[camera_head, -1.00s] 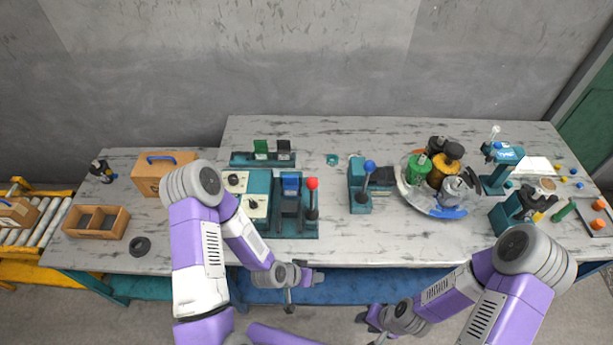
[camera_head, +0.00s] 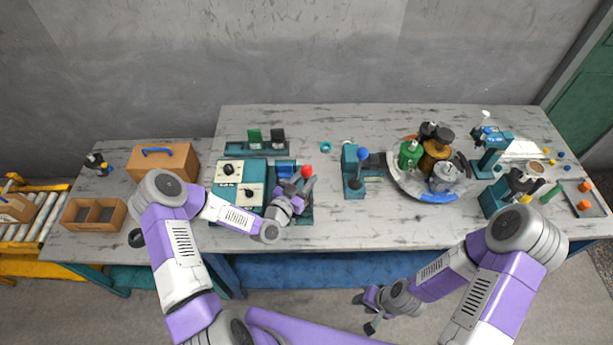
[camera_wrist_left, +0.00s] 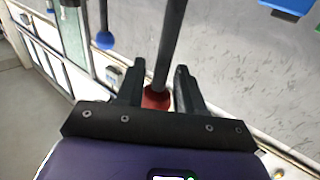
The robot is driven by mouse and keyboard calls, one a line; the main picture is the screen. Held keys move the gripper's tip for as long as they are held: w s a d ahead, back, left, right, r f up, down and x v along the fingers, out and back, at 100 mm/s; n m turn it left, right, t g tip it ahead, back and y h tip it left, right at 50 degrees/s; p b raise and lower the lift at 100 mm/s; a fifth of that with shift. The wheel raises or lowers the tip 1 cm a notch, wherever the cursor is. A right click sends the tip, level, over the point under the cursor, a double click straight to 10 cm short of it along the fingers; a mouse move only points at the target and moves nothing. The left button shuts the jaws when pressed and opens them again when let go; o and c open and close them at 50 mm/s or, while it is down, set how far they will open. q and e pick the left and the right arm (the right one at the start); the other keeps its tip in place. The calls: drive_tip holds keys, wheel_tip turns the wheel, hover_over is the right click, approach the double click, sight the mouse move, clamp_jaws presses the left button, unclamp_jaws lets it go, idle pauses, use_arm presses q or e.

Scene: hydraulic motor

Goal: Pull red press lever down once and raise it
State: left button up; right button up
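The red press lever shows its red ball knob (camera_head: 306,172) at the right side of the teal press station (camera_head: 303,214). My left gripper (camera_head: 299,190) is at this lever, just below the knob in the head view. In the left wrist view the fingers (camera_wrist_left: 158,85) are spread, with the dark lever rod (camera_wrist_left: 168,45) and the red knob (camera_wrist_left: 155,98) between them. The knob lies close to the gripper's base, and a narrow gap shows beside the right finger. My right gripper (camera_head: 366,312) hangs in front of the table, empty; its finger opening is too small to judge.
A blue-knobbed lever (camera_head: 362,154) stands on a separate teal unit to the right. A round tray (camera_head: 438,197) with several parts is farther right.

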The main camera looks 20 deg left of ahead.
use_arm(q)
drive_tip(key=shift+w+d, duration=0.15)
drive_tip(key=shift+w, duration=0.25)
clamp_jaws()
use_arm(e)
drive_tip(key=shift+f, duration=0.1)
